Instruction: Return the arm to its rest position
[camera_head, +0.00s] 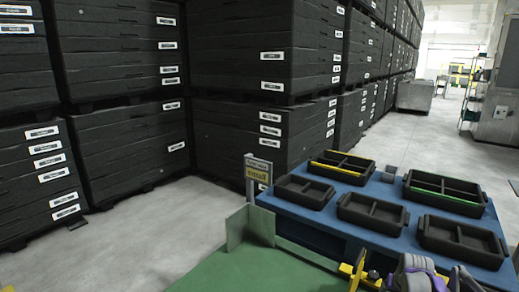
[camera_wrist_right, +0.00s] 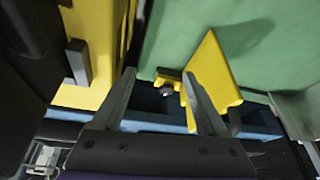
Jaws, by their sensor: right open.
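My right gripper (camera_wrist_right: 159,74) is open in the right wrist view, its two grey fingers apart with nothing held between them. A yellow bracket (camera_wrist_right: 212,75) with a small dark knob (camera_wrist_right: 167,90) shows beyond the fingertips, close to the right finger; I cannot tell whether they touch. In the head view, a yellow part (camera_head: 352,270) shows at the bottom edge, beside grey and purple parts that look like my right arm. The right fingertips cannot be made out there. My left gripper is in neither view.
A green surface (camera_head: 225,270) fills the bottom of the head view, with an upright greenish plate (camera_head: 237,228) at its corner. A blue table (camera_head: 385,222) behind carries several black divided trays (camera_head: 372,212). Stacked black crates (camera_head: 245,125) stand behind; grey floor (camera_head: 120,240) is clear at left.

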